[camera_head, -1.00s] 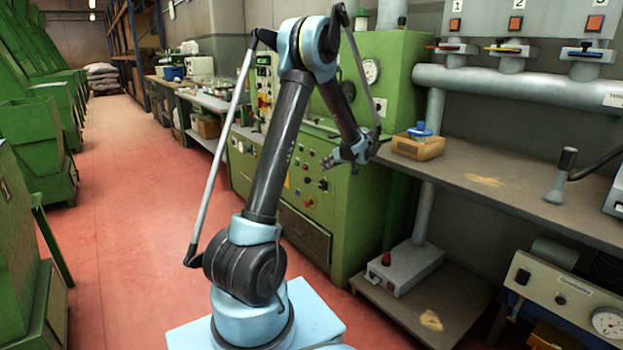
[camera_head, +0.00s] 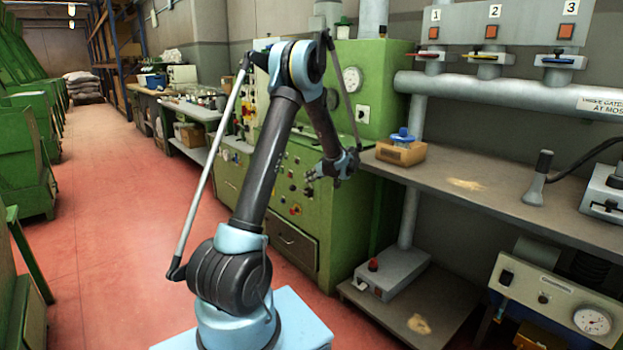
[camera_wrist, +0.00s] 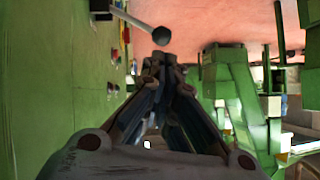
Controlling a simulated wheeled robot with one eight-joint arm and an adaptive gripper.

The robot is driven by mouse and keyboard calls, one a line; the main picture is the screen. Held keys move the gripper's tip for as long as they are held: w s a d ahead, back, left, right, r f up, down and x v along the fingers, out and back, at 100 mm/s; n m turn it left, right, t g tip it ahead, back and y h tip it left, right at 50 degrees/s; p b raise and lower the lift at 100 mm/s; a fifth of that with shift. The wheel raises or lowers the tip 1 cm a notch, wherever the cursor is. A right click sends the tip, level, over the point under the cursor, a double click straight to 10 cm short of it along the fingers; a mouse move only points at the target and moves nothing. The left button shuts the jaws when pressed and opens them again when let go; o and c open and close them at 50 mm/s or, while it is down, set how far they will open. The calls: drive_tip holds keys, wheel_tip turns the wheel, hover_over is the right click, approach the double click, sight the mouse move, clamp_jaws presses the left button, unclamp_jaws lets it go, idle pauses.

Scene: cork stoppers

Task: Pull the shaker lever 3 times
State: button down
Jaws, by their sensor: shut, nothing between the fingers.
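In the wrist view, a pale rod lever with a dark round knob (camera_wrist: 162,36) sticks out beside a green machine face. It looks like the shaker lever, though no label on it can be read. My gripper (camera_wrist: 161,62) is shut and empty, its fingertips just below the knob in the picture; whether they touch it I cannot tell. In the head view my gripper (camera_head: 311,178) hangs in front of the green machine with the control panel (camera_head: 296,190). I cannot make out the lever there.
A grey bench (camera_head: 450,180) to the right holds a wooden box (camera_head: 401,153) with a blue-topped item. A grey box with a red knob (camera_head: 392,272) sits on the low shelf. Red floor (camera_head: 110,220) is open to the left.

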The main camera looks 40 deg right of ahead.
hover_over(299, 190)
drive_tip(key=s+a, duration=0.2)
drive_tip(key=s, duration=0.1)
drive_tip(key=f, duration=0.5)
drive_tip(key=shift+w+a, duration=0.15)
drive_tip(key=shift+w, duration=0.1)
drive_tip(key=shift+s, duration=0.15)
